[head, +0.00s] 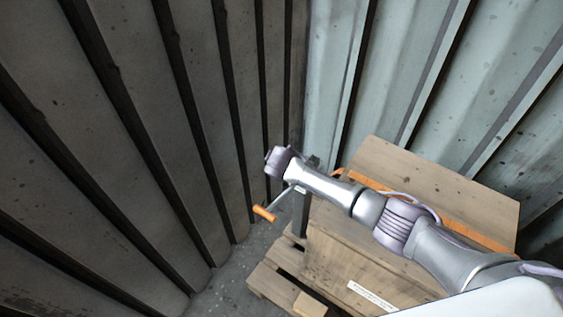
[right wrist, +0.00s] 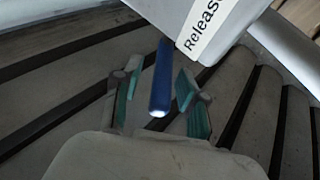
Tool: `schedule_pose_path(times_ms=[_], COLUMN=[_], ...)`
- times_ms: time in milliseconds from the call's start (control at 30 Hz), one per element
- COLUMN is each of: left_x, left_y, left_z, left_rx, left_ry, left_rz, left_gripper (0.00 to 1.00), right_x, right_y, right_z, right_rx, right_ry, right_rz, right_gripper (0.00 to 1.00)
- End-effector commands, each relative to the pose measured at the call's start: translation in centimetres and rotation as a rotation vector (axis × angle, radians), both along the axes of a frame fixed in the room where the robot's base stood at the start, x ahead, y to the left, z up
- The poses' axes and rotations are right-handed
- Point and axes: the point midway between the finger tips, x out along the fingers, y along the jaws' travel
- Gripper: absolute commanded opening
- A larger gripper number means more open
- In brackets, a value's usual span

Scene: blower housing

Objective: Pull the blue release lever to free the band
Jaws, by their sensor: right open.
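The blue release lever (right wrist: 161,80) shows in the right wrist view as a straight bar below a pale housing with a white label reading "Releas…", cut off by the edge. My right gripper (right wrist: 158,92) is open, with one teal-padded finger on each side of the lever. I cannot tell whether either finger touches it. In the head view my right arm reaches across the crate, and its wrist hides the lever and fingers. The orange band (head: 470,233) runs along the top of the wooden crate (head: 440,185), partly behind my arm. My left gripper is out of view.
An orange handle (head: 264,213) on a thin rod sticks out left of the crate, near a dark upright post (head: 301,212). A wooden pallet (head: 268,285) lies under the crate. Corrugated metal walls stand close on the left and behind. A narrow strip of floor (head: 228,286) is clear.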

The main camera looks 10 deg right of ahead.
Motion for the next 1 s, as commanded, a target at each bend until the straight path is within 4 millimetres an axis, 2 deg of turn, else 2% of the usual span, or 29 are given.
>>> schedule_pose_path(times_ms=[267,800,1000], left_x=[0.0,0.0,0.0], left_y=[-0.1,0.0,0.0], left_z=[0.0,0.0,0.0], left_rx=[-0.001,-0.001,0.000], left_ry=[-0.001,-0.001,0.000], left_rz=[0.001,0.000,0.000], left_gripper=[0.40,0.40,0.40], right_x=[-0.6,-6.7,-7.7], right_y=[0.2,1.2,1.3], right_z=[0.9,7.8,8.9], right_rx=[0.002,0.001,0.000], right_ry=[-0.002,-0.001,0.000], right_rz=[0.002,0.002,0.000], right_gripper=[0.42,0.42,0.42])
